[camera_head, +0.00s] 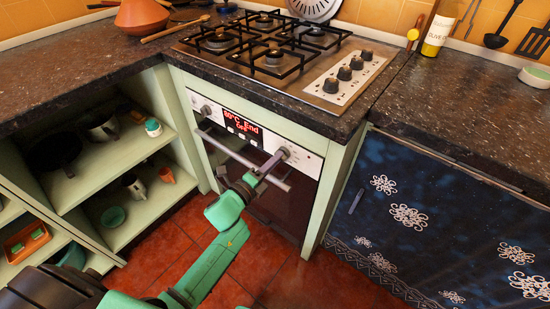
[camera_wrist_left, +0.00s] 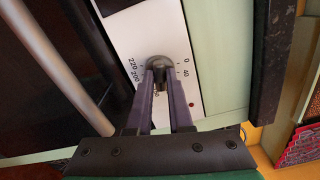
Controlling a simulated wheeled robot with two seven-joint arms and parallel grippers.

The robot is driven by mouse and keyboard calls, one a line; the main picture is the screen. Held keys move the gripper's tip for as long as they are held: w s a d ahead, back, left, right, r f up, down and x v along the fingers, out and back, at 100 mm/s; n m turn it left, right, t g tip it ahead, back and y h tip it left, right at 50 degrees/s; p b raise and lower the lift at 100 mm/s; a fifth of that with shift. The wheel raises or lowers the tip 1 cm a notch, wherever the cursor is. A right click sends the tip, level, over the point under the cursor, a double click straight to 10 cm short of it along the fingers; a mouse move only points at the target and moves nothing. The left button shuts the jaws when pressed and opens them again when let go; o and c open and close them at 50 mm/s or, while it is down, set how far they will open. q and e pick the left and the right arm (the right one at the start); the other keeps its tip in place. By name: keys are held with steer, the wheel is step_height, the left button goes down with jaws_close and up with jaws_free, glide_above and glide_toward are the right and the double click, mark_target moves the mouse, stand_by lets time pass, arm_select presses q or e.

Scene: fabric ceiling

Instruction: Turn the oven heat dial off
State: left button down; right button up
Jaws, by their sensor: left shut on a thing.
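The oven (camera_head: 270,205) is built in under the counter, with a white control panel and a lit red display (camera_head: 243,129). The oven heat dial (camera_head: 283,152) is at the right end of the panel. In the left wrist view the dial (camera_wrist_left: 159,62) is a dark round knob, with marks such as 0, 40, 200 and 220 around it. My left gripper (camera_head: 272,163) reaches up to it, and its two fingers (camera_wrist_left: 161,82) are shut on the dial from either side. The fingers hide part of the dial and its scale. My right gripper is not in view.
The oven door handle (camera_head: 240,158) runs just below the panel, close to my left gripper. Another knob (camera_head: 206,109) is at the panel's left end. A gas hob (camera_head: 290,60) is above. Open shelves (camera_head: 100,165) stand left, and a patterned blue curtain (camera_head: 440,215) hangs right.

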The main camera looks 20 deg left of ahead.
arm_select(q)
steer(key=n+p, duration=0.2)
steer(key=n, duration=0.3)
steer(key=shift+r+n, duration=0.1)
steer(key=shift+n, duration=0.2)
steer(key=n+p, duration=0.2)
steer(key=n, duration=0.3)
steer(key=shift+p, duration=0.4)
steer(key=n+p, duration=0.2)
steer(key=n, duration=0.3)
steer(key=shift+n, duration=0.4)
steer(key=shift+s+f+n+p, duration=0.15)
steer(key=shift+n+p, duration=0.15)
steer(key=shift+n, duration=0.75)
steer(key=shift+w+f+n+p, duration=0.1)
steer(key=shift+n+p, duration=0.2)
steer(key=shift+n, duration=0.75)
steer(key=shift+d, duration=0.1)
steer(key=c, duration=0.8)
jaws_free()
steer(key=shift+s, duration=0.1)
